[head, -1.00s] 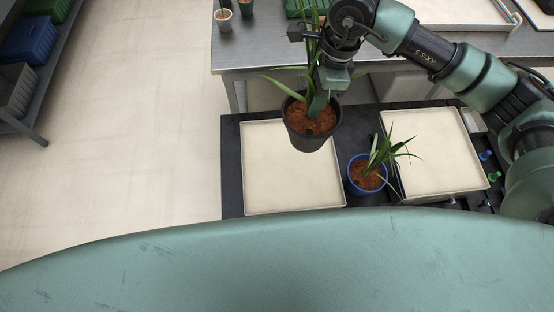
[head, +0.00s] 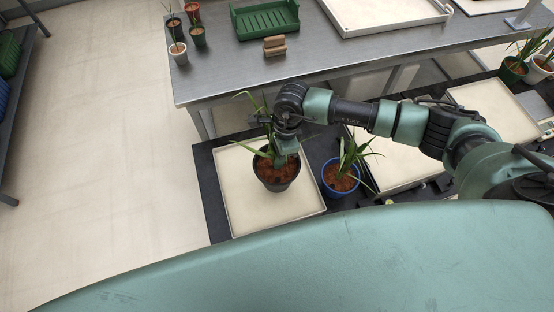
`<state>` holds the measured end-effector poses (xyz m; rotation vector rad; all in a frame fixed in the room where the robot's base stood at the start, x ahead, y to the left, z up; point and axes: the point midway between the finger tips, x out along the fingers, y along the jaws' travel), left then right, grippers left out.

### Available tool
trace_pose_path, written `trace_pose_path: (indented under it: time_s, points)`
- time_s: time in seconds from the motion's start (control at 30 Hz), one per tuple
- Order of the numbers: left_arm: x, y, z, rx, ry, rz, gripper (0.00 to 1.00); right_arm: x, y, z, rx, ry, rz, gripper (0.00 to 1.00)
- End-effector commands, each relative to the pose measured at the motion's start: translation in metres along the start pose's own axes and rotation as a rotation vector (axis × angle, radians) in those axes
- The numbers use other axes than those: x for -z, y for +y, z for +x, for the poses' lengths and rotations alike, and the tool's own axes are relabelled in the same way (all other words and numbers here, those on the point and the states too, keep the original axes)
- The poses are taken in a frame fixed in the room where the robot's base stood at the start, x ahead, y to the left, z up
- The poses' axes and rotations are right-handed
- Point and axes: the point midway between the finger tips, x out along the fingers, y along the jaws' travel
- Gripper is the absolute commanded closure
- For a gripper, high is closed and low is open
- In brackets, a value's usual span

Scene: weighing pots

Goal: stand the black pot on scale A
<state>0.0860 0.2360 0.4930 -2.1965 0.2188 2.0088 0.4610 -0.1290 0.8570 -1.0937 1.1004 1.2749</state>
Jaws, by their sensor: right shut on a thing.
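The black pot (head: 277,185), with brown soil and a long-leaved green plant, is upright over the cream top of the left scale (head: 242,204). I cannot tell whether its base touches that top. My right gripper (head: 284,152) is shut on the black pot at its far rim, among the leaves. A second cream-topped scale (head: 382,176) stands to the right, partly hidden by my right arm. I can read no letter on either scale, so I cannot tell which is scale A. My left gripper is out of view.
A blue pot (head: 340,186) with a plant stands between these two scales, close to the black pot. Another cream top (head: 497,108) lies farther right. A steel table (head: 228,72) behind carries small pots, a green crate (head: 265,20) and brown blocks (head: 274,46).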

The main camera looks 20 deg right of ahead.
Motion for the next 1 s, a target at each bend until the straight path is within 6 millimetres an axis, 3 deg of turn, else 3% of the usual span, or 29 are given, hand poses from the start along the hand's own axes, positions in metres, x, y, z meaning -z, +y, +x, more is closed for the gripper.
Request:
trace_pose_path:
  time_s: [0.17,0.43,0.87,0.9,0.97,1.0]
  points:
    - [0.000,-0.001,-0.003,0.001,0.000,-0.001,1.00,0.000,-0.001,0.009,0.003,-0.003,-0.001,1.00]
    - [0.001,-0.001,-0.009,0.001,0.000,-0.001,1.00,0.005,-0.002,0.039,0.003,-0.003,0.001,1.00]
    - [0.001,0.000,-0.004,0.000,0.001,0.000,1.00,0.006,-0.002,0.045,0.004,-0.003,-0.001,1.00]
    - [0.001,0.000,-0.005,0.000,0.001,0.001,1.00,0.007,0.000,0.046,0.001,0.000,0.000,0.69]
    - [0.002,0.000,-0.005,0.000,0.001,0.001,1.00,0.007,0.000,0.045,0.001,0.000,0.000,0.53]
    - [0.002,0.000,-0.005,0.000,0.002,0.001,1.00,0.007,0.000,0.045,0.001,0.000,0.000,0.53]
